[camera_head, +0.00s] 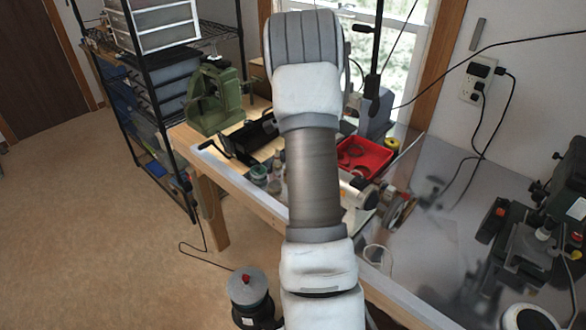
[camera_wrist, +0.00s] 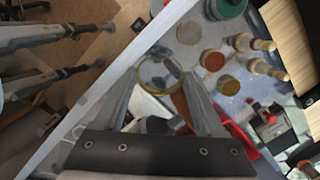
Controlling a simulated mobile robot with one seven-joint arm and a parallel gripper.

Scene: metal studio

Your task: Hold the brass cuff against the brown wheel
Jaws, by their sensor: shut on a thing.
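The brass cuff (camera_wrist: 142,80) is a thin ring with a gold-brown rim. In the wrist view it sits between the fingertips of my gripper (camera_wrist: 162,78), which is shut on it. The cuff appears held above the bench. A brownish patch (camera_wrist: 182,106) shows just below the cuff between the fingers; I cannot tell whether it is the brown wheel or whether the cuff touches it. In the head view a reddish-brown disc (camera_head: 399,213) stands on the bench right of my arm. My gripper is hidden behind my arm there.
Several small jars and pegs (camera_wrist: 255,67) stand on the bench close to my gripper. A red tray (camera_head: 364,158) and a green press (camera_head: 212,98) are farther back. A dark machine (camera_head: 535,235) stands at the right. Bare metal benchtop (camera_head: 435,225) lies between.

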